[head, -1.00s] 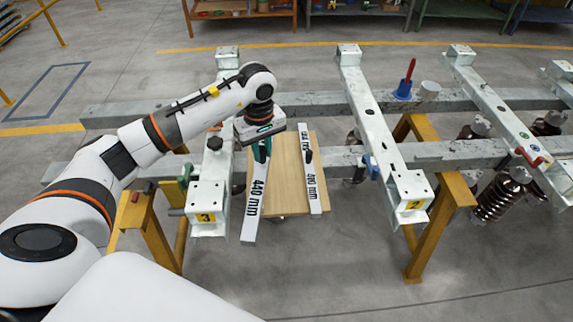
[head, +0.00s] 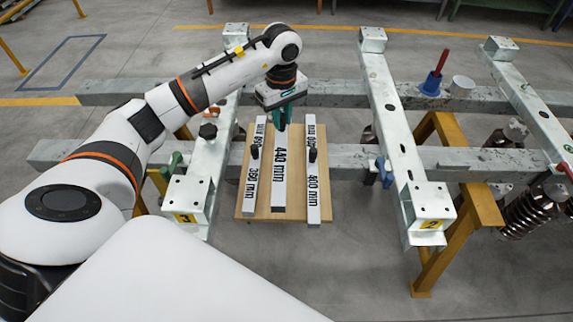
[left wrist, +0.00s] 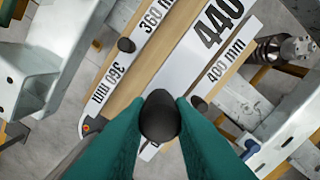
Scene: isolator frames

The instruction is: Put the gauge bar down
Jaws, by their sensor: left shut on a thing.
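The 440 mm gauge bar (head: 280,178) is a long white bar, lined up lengthwise between two others over a wooden board (head: 327,197). My left gripper (head: 281,120) is at its far end. In the left wrist view, the green fingers of my left gripper (left wrist: 160,118) are shut on the bar's dark knob, and the 440 mm bar (left wrist: 222,28) looks nearer than its neighbours. I cannot tell whether it touches the board. The 360 mm bar (head: 251,178) lies to its left and the 400 mm bar (head: 313,185) to its right. My right gripper is not in view.
The board sits between pale steel cross-beams marked 3 (head: 185,218) and 2 (head: 432,224). A blue holder with a red handle (head: 431,86) and a white cup (head: 462,85) stand on the far rail. Spring units (head: 527,208) are at the right.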

